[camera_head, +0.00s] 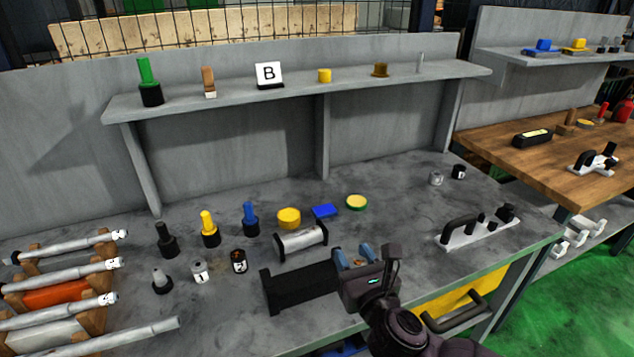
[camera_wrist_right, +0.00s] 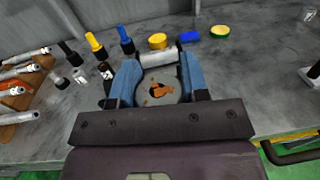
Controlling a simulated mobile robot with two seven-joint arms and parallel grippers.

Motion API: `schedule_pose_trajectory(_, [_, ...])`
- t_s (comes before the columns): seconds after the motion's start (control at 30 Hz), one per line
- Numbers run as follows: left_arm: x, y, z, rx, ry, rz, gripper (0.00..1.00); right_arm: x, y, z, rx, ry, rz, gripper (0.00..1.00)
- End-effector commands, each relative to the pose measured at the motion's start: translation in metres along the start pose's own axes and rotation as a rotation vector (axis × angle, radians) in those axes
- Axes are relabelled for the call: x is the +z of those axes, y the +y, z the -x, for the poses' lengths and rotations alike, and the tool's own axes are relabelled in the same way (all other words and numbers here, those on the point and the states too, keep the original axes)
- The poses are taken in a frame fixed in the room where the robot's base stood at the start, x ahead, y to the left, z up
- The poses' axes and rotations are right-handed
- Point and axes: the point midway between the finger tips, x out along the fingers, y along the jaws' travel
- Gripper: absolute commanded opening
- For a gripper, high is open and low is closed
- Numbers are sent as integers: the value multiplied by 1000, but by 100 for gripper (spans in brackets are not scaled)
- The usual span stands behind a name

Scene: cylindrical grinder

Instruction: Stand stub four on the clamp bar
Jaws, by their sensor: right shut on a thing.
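My right gripper (camera_head: 360,256) is above the front of the grey bench, by the right end of a black bar-like block (camera_head: 300,287). In the right wrist view its blue fingers (camera_wrist_right: 160,82) are shut on a round grey piece (camera_wrist_right: 150,98) with a dark central hole and brown marks. I cannot read a number on it, so I cannot confirm it as stub four. Small numbered stubs stand at left, one marked 1 (camera_head: 199,272) and a dark one (camera_head: 239,262). A white plate with black handle and posts (camera_head: 478,228) lies at right; which part is the clamp bar is unclear. My left gripper is not visible.
A silver cylinder (camera_head: 301,240) lies in a black-ended holder behind the block. Black, yellow and blue pegs (camera_head: 209,230) stand to its left. Two small cylinders (camera_head: 436,179) stand at back right. Silver shafts (camera_head: 70,275) lie on a left rack.

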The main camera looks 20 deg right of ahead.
Motion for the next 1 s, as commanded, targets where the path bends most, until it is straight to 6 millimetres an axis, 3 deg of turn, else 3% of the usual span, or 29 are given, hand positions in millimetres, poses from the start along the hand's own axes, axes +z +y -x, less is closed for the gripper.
schedule_pose_trajectory(0.17, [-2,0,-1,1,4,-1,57,7,1,-4,4,-6,1,0])
schedule_pose_trajectory(0.33, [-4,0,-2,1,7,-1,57,27,-8,-20,-1,-10,3,0])
schedule_pose_trajectory(0.57, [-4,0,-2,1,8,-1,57,46,-61,-76,-64,-7,5,0])
schedule_pose_trajectory(0.8, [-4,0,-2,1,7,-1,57,59,-133,-130,-129,-5,3,0])
schedule_pose_trajectory(1.0, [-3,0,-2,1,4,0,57,48,-173,-148,-154,-1,-1,0])
